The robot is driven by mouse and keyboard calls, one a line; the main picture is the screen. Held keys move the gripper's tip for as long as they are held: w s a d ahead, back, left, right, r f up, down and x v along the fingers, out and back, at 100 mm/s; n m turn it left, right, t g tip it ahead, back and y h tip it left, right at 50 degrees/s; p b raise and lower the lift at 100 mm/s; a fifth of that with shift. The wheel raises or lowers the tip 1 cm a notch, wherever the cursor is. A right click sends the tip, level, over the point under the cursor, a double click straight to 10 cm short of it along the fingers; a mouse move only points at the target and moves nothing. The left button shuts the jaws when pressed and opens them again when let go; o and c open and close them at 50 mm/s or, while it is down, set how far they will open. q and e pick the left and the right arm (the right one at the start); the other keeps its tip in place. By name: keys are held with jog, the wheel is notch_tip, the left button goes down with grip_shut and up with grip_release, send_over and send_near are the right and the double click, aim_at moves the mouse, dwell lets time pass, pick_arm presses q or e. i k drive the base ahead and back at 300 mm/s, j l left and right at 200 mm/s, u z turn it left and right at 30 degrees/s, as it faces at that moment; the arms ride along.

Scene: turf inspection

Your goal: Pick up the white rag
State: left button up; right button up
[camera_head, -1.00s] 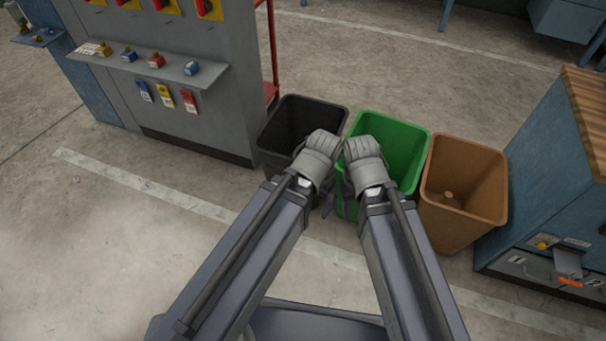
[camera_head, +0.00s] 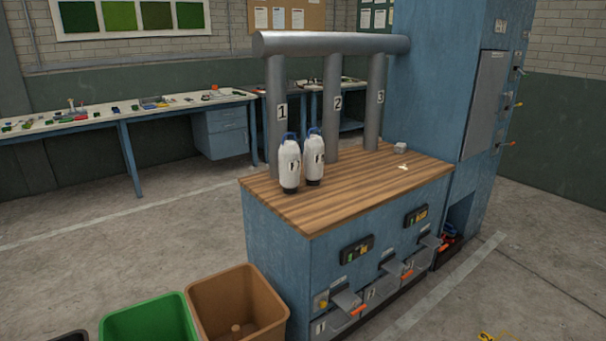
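No cloth that I can clearly tell as the white rag is in view. A small greyish-white lump (camera_head: 400,148) lies at the back right of the wooden bench top (camera_head: 350,190); it is too small to tell whether it is cloth. A tiny pale piece (camera_head: 403,167) lies just in front of it. Neither of my grippers is in view.
Two white bottles with blue tops (camera_head: 289,163) stand on the bench top before several grey vertical pipes (camera_head: 332,105). A green bin (camera_head: 150,318) and a brown bin (camera_head: 240,300) stand left of the bench. Floor is open at right.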

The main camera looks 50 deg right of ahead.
aim_at(400, 148)
jog(key=z, duration=2.25)
